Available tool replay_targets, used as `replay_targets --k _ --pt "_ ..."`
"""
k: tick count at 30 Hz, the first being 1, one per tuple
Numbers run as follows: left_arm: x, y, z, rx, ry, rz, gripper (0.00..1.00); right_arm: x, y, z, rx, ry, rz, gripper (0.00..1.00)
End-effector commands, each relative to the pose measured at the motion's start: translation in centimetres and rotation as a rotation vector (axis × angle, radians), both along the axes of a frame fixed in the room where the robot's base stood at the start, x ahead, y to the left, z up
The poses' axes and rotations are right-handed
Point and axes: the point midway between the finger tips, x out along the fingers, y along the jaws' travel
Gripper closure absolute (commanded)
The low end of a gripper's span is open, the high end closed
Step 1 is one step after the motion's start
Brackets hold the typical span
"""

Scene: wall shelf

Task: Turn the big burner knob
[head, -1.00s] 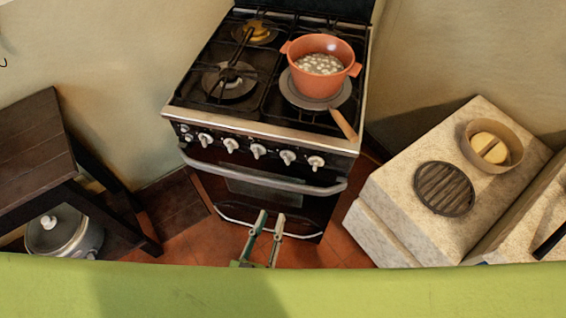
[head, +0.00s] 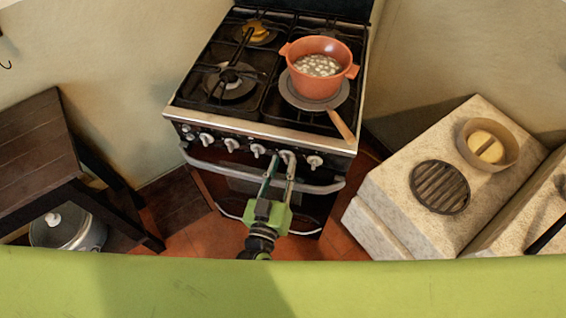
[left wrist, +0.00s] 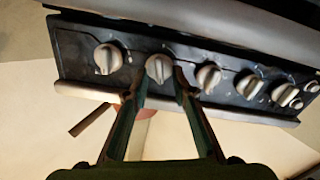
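The stove's front panel has a row of pale burner knobs; the pictures do not label which is the big burner's. My left gripper (head: 278,162) reaches up from below to the panel with fingers apart. In the left wrist view its fingertips (left wrist: 160,75) stand on either side of one knob (left wrist: 158,68), the second from the right in the head view. Whether they touch it I cannot tell. The end knob (head: 314,162) is to its right and another knob (head: 258,151) to its left. My right gripper is not in view.
An oven handle (head: 240,179) runs just below the knobs. An orange pot (head: 319,68) sits in a wooden-handled pan (head: 313,98) on the stove top. A stone counter (head: 395,182) stands right, a dark table (head: 35,150) left.

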Motion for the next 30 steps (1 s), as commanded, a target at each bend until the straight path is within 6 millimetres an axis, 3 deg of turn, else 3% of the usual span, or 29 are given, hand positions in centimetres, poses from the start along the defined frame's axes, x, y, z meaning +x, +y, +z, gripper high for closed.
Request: replay_targets --k 10,11,13,14,30 --pt "0.54 -0.12 -0.05 -0.001 0.001 0.0 0.76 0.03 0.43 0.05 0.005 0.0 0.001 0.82" --pt "0.53 -0.12 -0.05 -0.001 0.001 0.0 0.78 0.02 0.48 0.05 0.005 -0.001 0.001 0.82" --pt "0.52 -0.12 -0.05 0.0 0.001 0.0 0.96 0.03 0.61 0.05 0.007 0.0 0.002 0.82" --pt "0.52 -0.11 -0.04 0.0 0.001 0.0 1.0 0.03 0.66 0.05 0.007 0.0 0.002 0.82" --pt "0.51 -0.06 -0.1 -0.086 0.021 0.0 1.0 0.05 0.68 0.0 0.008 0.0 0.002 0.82"
